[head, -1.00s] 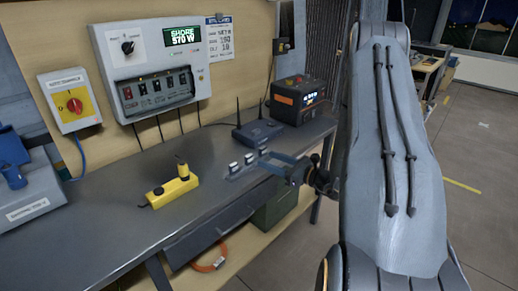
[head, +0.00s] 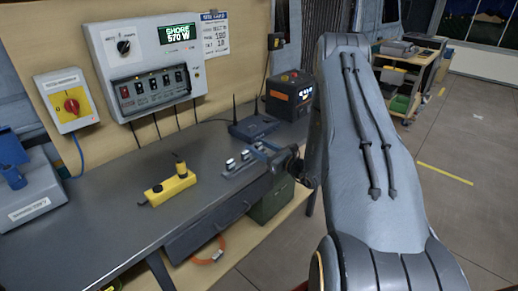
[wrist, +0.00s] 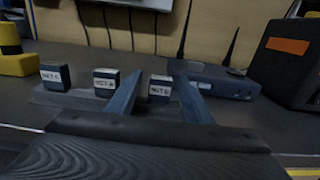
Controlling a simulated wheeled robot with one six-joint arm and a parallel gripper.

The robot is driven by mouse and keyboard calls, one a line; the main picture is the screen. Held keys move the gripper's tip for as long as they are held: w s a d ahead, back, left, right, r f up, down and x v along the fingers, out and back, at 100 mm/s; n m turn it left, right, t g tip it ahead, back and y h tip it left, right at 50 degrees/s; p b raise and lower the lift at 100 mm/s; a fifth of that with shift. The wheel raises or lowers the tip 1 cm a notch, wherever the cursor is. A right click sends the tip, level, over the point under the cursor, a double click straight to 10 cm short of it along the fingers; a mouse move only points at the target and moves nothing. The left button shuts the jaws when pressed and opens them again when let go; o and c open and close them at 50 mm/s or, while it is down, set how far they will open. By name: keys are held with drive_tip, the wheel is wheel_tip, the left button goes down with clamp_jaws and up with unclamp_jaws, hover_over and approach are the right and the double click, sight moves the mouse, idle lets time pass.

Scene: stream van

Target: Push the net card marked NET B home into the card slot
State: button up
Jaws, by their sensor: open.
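Several dark cards with white labels stand in a row in a low grey holder (wrist: 80,98) on the bench. The right-hand card in the wrist view, whose label seems to read NET B (wrist: 160,89), shows between my two blue fingers. The middle card (wrist: 106,82) seems to read NET A; the left card's label (wrist: 54,77) is unclear. My gripper (wrist: 160,98) is open and empty. I cannot tell how deep the card sits. In the head view, the holder (head: 232,172) and cards stand near the bench's front edge, with my gripper (head: 268,152) just to their right.
A dark router with antennas (wrist: 222,82) stands behind the fingers, with a black power box (head: 290,97) to its right. A yellow block (head: 168,190) lies to the left on the bench. The wall panel (head: 150,60) hangs behind.

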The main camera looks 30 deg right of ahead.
drive_tip(key=c, duration=1.1)
drive_tip(key=shift+r, duration=0.1)
